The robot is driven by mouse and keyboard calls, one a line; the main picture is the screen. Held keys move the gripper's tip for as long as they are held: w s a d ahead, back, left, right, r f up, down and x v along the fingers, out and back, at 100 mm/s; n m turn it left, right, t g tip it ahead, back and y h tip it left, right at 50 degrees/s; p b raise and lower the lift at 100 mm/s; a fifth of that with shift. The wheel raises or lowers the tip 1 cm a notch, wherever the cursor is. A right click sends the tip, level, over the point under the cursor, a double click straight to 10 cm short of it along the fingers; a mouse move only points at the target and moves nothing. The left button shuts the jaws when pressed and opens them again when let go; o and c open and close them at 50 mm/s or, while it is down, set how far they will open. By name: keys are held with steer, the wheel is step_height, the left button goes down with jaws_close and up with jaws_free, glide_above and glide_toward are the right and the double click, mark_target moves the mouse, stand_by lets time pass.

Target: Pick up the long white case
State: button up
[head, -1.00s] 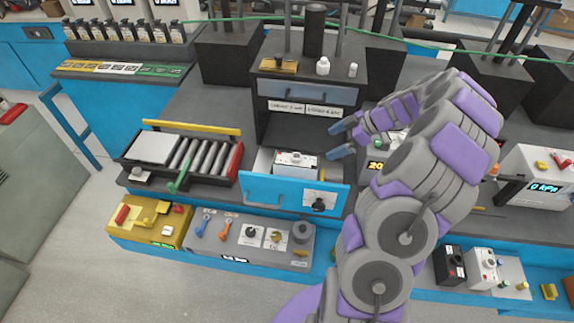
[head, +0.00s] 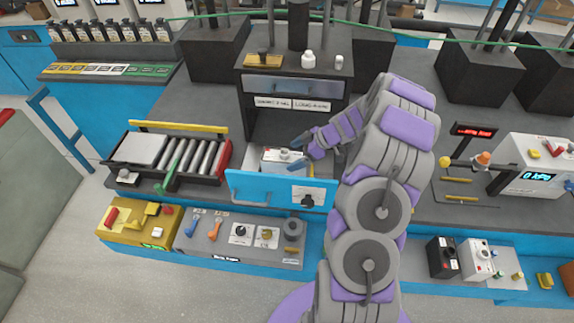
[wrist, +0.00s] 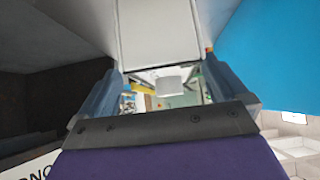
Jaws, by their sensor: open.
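The long white case (head: 272,160) lies in the open blue-fronted drawer (head: 262,187) in the head view, with small dark and light details on its top. My gripper (head: 298,152) is at the right end of the case, reaching in from the right, with its blue fingers apart. In the wrist view a long white surface (wrist: 160,28), likely the case, runs between and beyond the open fingers (wrist: 163,85). Whether the fingers touch it cannot be told. Part of the case is hidden by the drawer front.
A black cabinet (head: 291,60) stands over the drawer. A roller tray (head: 125,172) is at left, with a yellow box (head: 135,222) and a grey control panel (head: 215,250) in front. A white meter box (head: 530,160) stands at right.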

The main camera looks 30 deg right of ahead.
mark_target(291, 156)
steer(key=x, duration=0.3)
steer(key=shift+a, duration=1)
steer(key=shift+d, duration=1)
steer(key=c, duration=0.6)
steer(key=shift+a, duration=0.6)
steer(key=c, duration=0.6)
steer(key=shift+d, duration=0.15)
steer(key=shift+c, duration=0.6)
